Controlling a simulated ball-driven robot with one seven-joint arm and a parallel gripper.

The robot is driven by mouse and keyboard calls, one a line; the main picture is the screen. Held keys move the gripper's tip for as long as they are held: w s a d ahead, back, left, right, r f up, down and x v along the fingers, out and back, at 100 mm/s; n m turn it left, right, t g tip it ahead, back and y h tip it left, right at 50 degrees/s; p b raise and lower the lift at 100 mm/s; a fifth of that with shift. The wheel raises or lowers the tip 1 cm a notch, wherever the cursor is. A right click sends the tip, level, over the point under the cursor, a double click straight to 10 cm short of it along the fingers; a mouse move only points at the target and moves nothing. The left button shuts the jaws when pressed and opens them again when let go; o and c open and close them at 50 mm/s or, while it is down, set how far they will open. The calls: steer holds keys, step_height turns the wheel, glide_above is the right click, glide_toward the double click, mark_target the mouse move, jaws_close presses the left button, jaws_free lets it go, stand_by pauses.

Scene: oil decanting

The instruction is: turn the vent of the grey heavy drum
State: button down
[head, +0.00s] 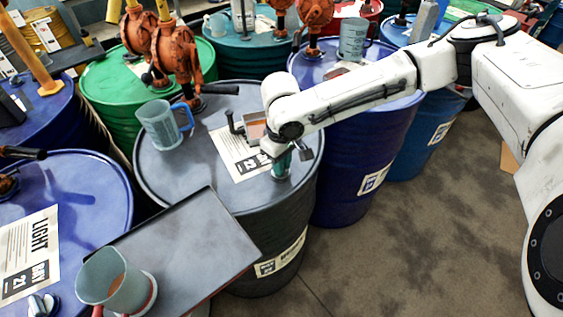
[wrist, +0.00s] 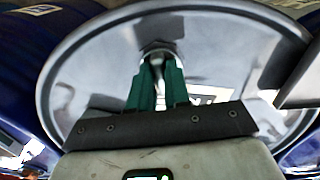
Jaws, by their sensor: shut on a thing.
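The grey heavy drum (head: 180,178) stands in the middle of the head view, with a white paper sheet on its lid. Its lid (wrist: 85,60) fills most of the wrist view. My gripper (head: 281,168) points down at the lid's right part, near the rim. In the wrist view its green fingers (wrist: 158,72) are shut on the small pale vent (wrist: 156,56). The fingers hide most of the vent, so which way it is turned cannot be told.
A measuring jug with a blue handle (head: 163,125) and an orange pump (head: 178,55) stand on the grey drum. A dark tray (head: 195,235) overlaps its front, with a jug (head: 112,280) at its left. Blue drum (head: 350,180) stands right; open floor (head: 400,250) lies front right.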

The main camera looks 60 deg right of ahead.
steer(key=shift+r+n+p, duration=0.1)
steer(key=shift+n+p, duration=0.2)
steer(key=n+p, duration=0.1)
steer(key=n, duration=0.2)
steer(key=shift+p, duration=0.35)
steer(key=n+p, duration=0.1)
steer(key=n, duration=0.4)
steer(key=shift+d+p, duration=0.15)
steer(key=shift+p, duration=0.2)
steer(key=n, duration=0.4)
steer(key=shift+w+n+p, duration=0.1)
steer(key=shift+n+p, duration=0.2)
steer(key=shift+n, duration=0.1)
steer(key=n, duration=0.4)
steer(key=shift+w+d, duration=0.1)
steer(key=shift+n, duration=0.4)
steer(key=c, duration=1.1)
jaws_free()
